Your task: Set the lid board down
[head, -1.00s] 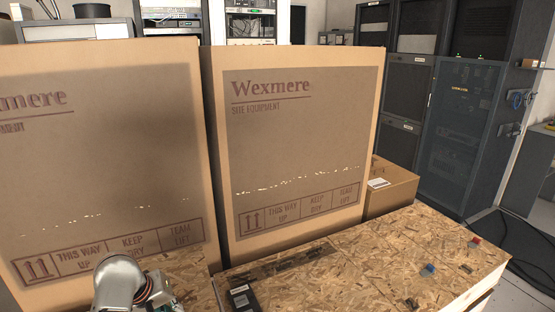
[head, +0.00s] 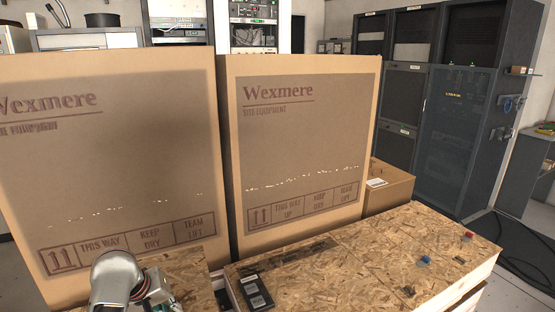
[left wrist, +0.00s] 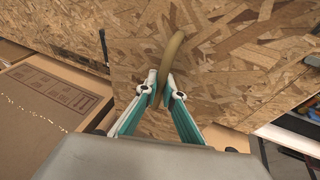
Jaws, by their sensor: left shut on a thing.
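The lid board (left wrist: 225,60), a wood-chip panel, fills the upper part of the left wrist view. A tan rope-like handle (left wrist: 173,50) curves up from its face. My left gripper (left wrist: 162,82) is shut on this handle. In the head view, a piece of wood-chip panel (head: 185,268) shows at the lower left, beside my left arm; it seems to be the same board. The fingers are hidden there. I cannot tell whether the board is resting on anything. My right gripper is not in view.
Two tall Wexmere cartons (head: 120,150) (head: 305,150) stand close behind. A wood-chip crate top (head: 370,250) lies to the right, with a black device (head: 255,291) and small red (head: 468,236) and blue (head: 425,260) pieces on it. Dark racks stand at the back right.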

